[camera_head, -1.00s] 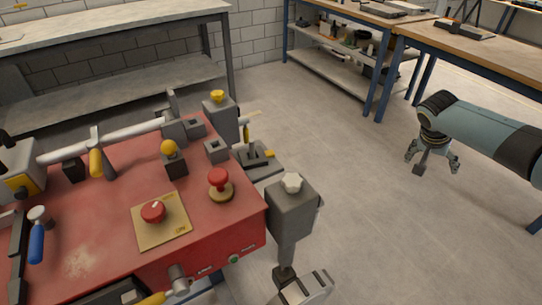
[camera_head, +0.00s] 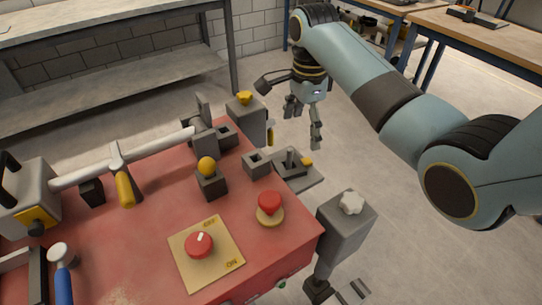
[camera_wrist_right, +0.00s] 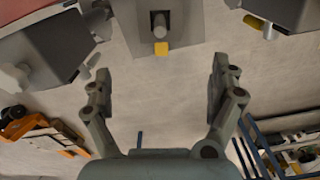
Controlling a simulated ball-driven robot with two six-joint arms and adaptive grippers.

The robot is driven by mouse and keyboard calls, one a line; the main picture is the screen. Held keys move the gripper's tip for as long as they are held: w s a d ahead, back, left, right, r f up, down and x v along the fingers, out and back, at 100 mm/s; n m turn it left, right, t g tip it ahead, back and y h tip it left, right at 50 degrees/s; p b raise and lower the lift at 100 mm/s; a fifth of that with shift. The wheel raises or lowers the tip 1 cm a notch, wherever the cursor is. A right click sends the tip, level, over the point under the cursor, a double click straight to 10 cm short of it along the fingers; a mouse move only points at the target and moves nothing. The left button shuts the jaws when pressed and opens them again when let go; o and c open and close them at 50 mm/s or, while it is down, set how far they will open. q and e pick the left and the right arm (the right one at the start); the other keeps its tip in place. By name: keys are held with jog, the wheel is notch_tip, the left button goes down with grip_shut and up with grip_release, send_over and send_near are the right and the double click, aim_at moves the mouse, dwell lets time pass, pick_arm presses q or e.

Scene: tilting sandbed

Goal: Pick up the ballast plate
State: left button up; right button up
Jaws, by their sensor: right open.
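A grey plate with an upright grey post and a small yellow tab (camera_head: 305,181) sits beside the right edge of the red bench; it appears to be the ballast plate, though I cannot be sure. In the right wrist view its post and tab (camera_wrist_right: 190,28) show at the top centre, beyond the fingertips. My right gripper (camera_head: 303,125) is open and empty, pointing down behind the plate in the head view. In the wrist view its fingers (camera_wrist_right: 161,70) are spread apart with bare floor between them, not touching the plate. My left gripper is not in view.
The red bench (camera_head: 145,225) carries a red knob on a tan panel (camera_head: 198,244), a red mushroom button (camera_head: 269,205) and a yellow ball (camera_head: 207,166). Grey blocks with a yellow knob (camera_head: 246,98) and white knob (camera_head: 352,202) flank the plate. Floor right of it is clear.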

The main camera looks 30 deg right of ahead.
send_over(298, 162)
notch_tip(298, 162, down, 5)
jog(key=shift+s+r, duration=0.1)
jog(key=shift+f+b, duration=0.3)
notch_tip(298, 162, down, 5)
jog(key=shift+a+f+b, duration=0.1)
jog(key=shift+b, duration=0.2)
jog(key=shift+c, duration=2.6)
jog(key=c, duration=0.7)
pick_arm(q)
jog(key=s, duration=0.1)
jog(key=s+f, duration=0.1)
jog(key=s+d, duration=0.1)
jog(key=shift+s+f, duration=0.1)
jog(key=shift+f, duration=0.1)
pick_arm(e)
jog(key=shift+c, duration=0.4)
